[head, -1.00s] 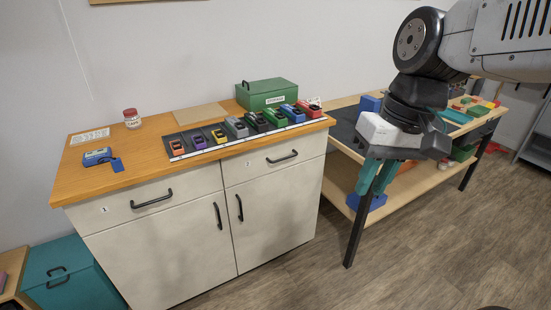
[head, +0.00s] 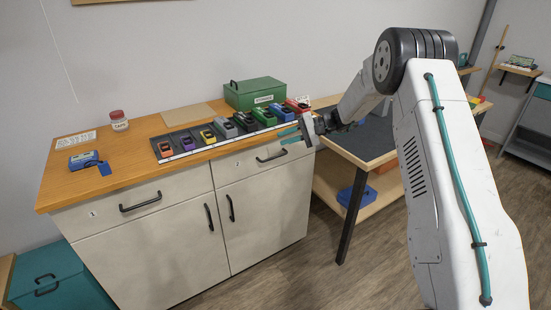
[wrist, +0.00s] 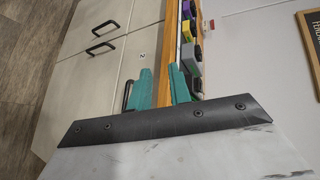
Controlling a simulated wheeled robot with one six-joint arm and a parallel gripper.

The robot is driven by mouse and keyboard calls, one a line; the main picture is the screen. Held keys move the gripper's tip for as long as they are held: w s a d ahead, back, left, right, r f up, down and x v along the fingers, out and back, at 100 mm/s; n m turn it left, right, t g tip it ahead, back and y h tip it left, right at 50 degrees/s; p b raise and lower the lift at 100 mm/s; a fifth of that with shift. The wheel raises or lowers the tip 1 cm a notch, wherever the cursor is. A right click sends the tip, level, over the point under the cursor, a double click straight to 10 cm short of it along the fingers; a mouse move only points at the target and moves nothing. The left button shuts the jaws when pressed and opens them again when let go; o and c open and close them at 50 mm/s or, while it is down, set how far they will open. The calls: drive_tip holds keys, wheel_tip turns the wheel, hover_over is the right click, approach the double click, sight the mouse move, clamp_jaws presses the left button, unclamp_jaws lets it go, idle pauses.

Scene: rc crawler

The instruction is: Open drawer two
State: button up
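Drawer two is the right-hand drawer (head: 255,167) of the pale cabinet, marked with a small "2". It is shut. In the wrist view the handle (wrist: 127,95) is partly hidden behind the left teal finger. My gripper (head: 288,135) is open and empty, just above and to the right of the handle, near the front edge of the wooden top. In the wrist view my gripper (wrist: 160,84) shows the wooden edge between its two fingers. No contact with the handle shows.
Drawer one (head: 135,208) is shut at the left. A workbench (head: 365,153) stands at the right. The floor in front is clear.

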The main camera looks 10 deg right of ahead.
sight(275, 157)
drive_tip(key=w+d+f+m+t+y, duration=0.1)
drive_tip(key=w+d+f+t, duration=0.15)
drive_tip(key=f, duration=0.45)
drive_tip(key=w+d+f+m+t, duration=0.1)
drive_tip(key=w+d+f, duration=0.25)
drive_tip(key=f, duration=0.25)
drive_tip(key=shift+m, duration=0.3)
drive_tip(key=x, duration=0.8)
drive_tip(key=shift+w+a+f, duration=0.15)
drive_tip(key=shift+w+a, duration=0.05)
drive_tip(key=shift+a, duration=0.1)
clamp_jaws()
